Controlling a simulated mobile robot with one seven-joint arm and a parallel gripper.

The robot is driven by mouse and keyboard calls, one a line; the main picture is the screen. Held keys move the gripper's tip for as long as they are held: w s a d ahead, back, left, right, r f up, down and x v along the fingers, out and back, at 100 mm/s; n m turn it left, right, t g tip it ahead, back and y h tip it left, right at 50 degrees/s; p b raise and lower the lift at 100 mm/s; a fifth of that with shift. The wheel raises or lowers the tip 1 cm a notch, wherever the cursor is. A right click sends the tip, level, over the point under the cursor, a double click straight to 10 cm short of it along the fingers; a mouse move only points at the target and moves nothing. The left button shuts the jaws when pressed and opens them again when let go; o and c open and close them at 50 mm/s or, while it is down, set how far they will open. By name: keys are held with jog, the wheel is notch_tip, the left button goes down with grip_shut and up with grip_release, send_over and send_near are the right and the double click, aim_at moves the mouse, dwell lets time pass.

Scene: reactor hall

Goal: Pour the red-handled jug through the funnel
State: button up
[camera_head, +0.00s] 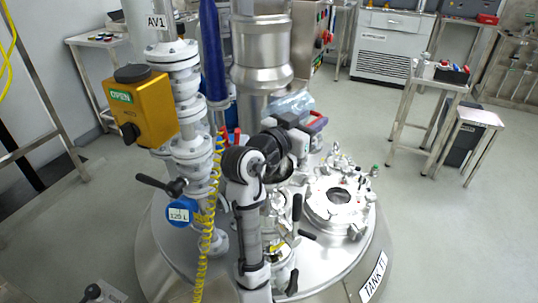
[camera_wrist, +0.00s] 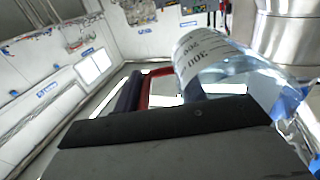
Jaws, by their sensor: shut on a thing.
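The jug (camera_wrist: 225,65) is clear and bluish with printed graduations, and it lies strongly tilted across the wrist view. Its red handle (camera_wrist: 160,82) is beside the dark gripper fingers. In the head view the clear jug (camera_head: 290,103) shows behind my gripper (camera_head: 306,126), above the steel tank top. My gripper is shut on the jug's handle. The jug's mouth and any liquid stream cannot be made out.
A round steel hatch with a dark opening (camera_head: 339,196) lies right of my arm on the tank top (camera_head: 330,245). A white valve pipe (camera_head: 188,110) with a yellow actuator (camera_head: 147,105) stands left. A steel column (camera_head: 262,60) rises behind.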

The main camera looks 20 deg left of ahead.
jog(key=w+d+f+g+y+p, duration=0.1)
jog(key=w+f+g+y+p, duration=0.1)
jog(key=f+g+p, duration=0.4)
jog(key=w+d+f+g+y+p, duration=0.1)
jog(key=w+f+g+y+p, duration=0.2)
jog(key=f+g+p, duration=0.3)
jog(key=shift+f+g+y, duration=0.8)
jog(key=shift+f+g, duration=0.55)
jog(key=shift+g, duration=1.15)
